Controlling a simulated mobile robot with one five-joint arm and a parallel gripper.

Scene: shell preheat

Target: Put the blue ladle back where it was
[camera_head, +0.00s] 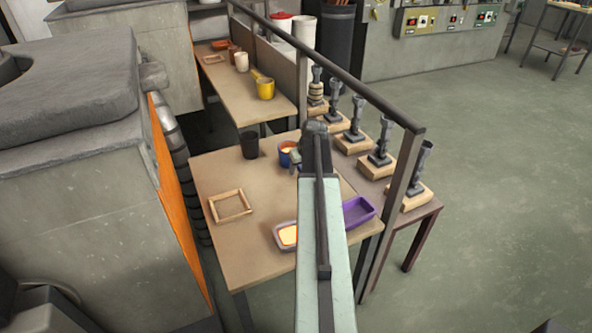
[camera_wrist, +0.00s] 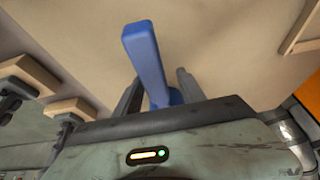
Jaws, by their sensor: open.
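The blue ladle (camera_head: 284,158) stands on the near wooden table (camera_head: 215,170), partly hidden by my arm, with something pale yellow-orange inside its cup. In the wrist view its blue handle (camera_wrist: 143,52) rises between the two dark fingers of my gripper (camera_wrist: 158,88). The fingers are open, one on each side of the handle, with a visible gap at least on the right. My gripper (camera_head: 297,161) is at the ladle's right side in the head view. The ladle's cup is mostly hidden in the wrist view.
A dark cup (camera_head: 250,146) stands behind and left of the ladle. A square wooden frame (camera_head: 214,212) lies at the left. A grey tray (camera_head: 276,238) with orange contents and a purple tray (camera_head: 358,211) are nearer. A yellow ladle (camera_head: 265,89) stands on the back table. A rail runs along the right.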

